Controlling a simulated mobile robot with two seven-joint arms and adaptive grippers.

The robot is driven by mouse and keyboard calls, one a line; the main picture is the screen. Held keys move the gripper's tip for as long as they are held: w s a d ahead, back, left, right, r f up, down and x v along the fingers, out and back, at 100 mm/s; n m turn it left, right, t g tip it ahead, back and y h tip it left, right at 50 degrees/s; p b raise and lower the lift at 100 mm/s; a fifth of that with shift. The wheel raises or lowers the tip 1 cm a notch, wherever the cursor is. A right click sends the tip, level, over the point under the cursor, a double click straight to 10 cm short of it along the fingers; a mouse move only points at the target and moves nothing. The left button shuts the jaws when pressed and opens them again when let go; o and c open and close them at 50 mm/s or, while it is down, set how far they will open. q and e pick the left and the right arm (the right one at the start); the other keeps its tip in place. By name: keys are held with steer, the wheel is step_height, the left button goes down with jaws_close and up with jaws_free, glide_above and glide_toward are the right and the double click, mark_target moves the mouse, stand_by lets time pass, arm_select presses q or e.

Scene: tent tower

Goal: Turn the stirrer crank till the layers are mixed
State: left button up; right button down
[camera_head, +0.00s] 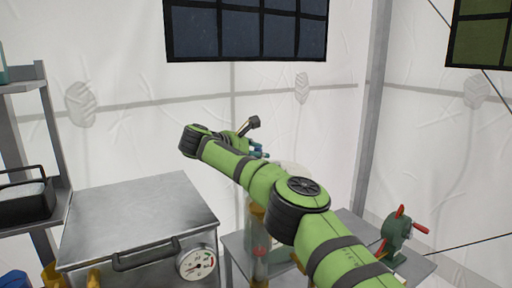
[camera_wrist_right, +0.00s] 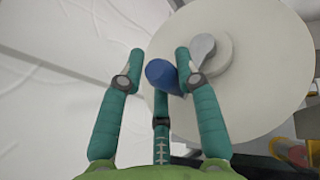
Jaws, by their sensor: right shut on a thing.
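The stirrer's pale round lid (camera_wrist_right: 265,90) fills the right of the right wrist view, with a raised white hub (camera_wrist_right: 222,42). A grey crank arm (camera_wrist_right: 202,47) reaches from the hub to a blue crank handle (camera_wrist_right: 162,76). My right gripper (camera_wrist_right: 160,62) is shut on this handle, with teal fingers on either side of it. In the head view my right gripper (camera_head: 261,150) is small above the stirrer, and my green arm covers much of it. The stirrer vessel (camera_head: 259,242) shows only in part, so its layers cannot be made out. My left gripper is out of view.
A metal chest with a handle (camera_head: 140,215) and a round dial gauge (camera_head: 196,263) stands left of the stirrer. A green device with red handles (camera_head: 396,236) stands on the table at right. A shelf with a black basket (camera_head: 25,203) is at far left.

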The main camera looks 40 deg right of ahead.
steer(key=shift+d+p, duration=0.1)
steer(key=shift+p, duration=0.25)
steer(key=shift+g, duration=0.4)
steer(key=c, duration=0.9)
jaws_free()
steer(key=shift+w+d+f, duration=0.1)
steer(key=shift+d, duration=0.05)
steer(key=shift+o, duration=0.2)
steer(key=v, duration=1.2)
